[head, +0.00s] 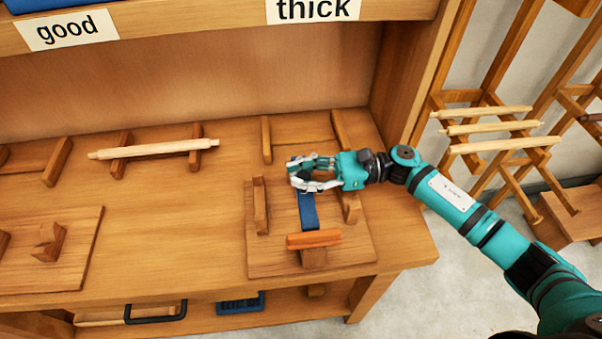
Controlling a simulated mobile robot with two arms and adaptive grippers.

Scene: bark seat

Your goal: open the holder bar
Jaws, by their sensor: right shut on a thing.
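The holder on the wooden base board (268,262) has a blue bar (308,212) that runs from my right gripper toward an orange crosspiece (314,238) on a wooden block. I take the blue piece to be the holder bar. My right gripper (303,173) is at the bar's far end and shut on it; the fingers hide that end. Wooden uprights stand on the board, left (260,205) and right (349,207) of the bar. My left gripper is not in view.
A pale turned stick (153,149) lies across two wooden rests at the left. Another base board (60,270) lies at the front left. Several pale sticks rest on a rack (490,130) at the right. A blue crate (240,303) sits on the lower shelf.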

